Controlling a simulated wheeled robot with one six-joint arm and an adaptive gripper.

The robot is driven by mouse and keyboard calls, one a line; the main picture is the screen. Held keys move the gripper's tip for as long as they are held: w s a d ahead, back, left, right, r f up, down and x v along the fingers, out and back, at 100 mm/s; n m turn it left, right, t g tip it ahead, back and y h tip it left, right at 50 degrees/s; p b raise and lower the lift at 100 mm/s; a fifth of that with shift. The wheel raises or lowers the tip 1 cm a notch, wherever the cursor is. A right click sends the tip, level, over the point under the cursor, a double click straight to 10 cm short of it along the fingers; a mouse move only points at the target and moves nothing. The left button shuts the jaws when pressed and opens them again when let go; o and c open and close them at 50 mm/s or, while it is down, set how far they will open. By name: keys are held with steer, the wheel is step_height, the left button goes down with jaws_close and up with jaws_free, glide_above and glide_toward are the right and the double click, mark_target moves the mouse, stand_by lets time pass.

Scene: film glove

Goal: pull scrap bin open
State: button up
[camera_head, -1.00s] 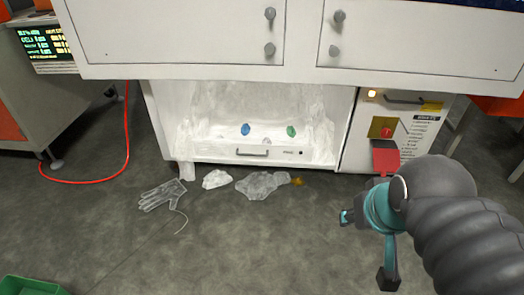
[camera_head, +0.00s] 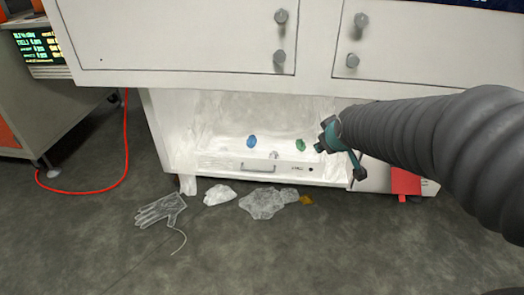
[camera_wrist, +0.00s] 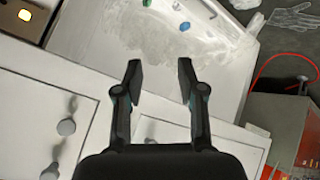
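The scrap bin (camera_head: 220,162) is a white drawer front low in the white recess under the cabinet. It has a grey bar handle (camera_head: 259,168) and appears closed. A blue piece (camera_head: 251,141) and a green piece (camera_head: 300,145) show just above it. My gripper (camera_head: 341,162) is at the right side of the recess, to the right of the handle and apart from it. In the wrist view my gripper (camera_wrist: 158,76) is open, with nothing between its fingers. The blue piece (camera_wrist: 185,26) lies beyond the fingertips there.
A clear glove (camera_head: 160,210) and crumpled film (camera_head: 262,202) lie on the floor in front of the bin. A red cable (camera_head: 126,140) runs at left. A red flap (camera_head: 405,182) is at right, partly behind my arm. Cabinet doors (camera_head: 180,35) overhang the recess.

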steer(key=w+a+f+n+t+y+b, duration=0.15)
steer(key=w+a+f+n, duration=0.3)
steer(key=w+f, duration=0.65)
steer(key=n+t+y+b, duration=0.2)
steer(key=n+t+b, duration=0.15)
steer(key=n, duration=0.25)
glide_toward(257, 170)
steer(key=s+d+r, duration=0.3)
steer(key=d+r, duration=0.3)
steer(key=r, duration=0.5)
steer(key=a+f+n+t+y+b, duration=0.15)
steer(key=a+f+n, duration=0.25)
steer(key=f, duration=0.8)
steer(key=shift+g, duration=0.25)
steer(key=b+x, duration=0.2)
steer(key=x, duration=1.1)
steer(key=shift+w+a+f, duration=0.15)
steer(key=shift+w+f, duration=0.05)
steer(key=shift+w, duration=0.1)
jaws_close()
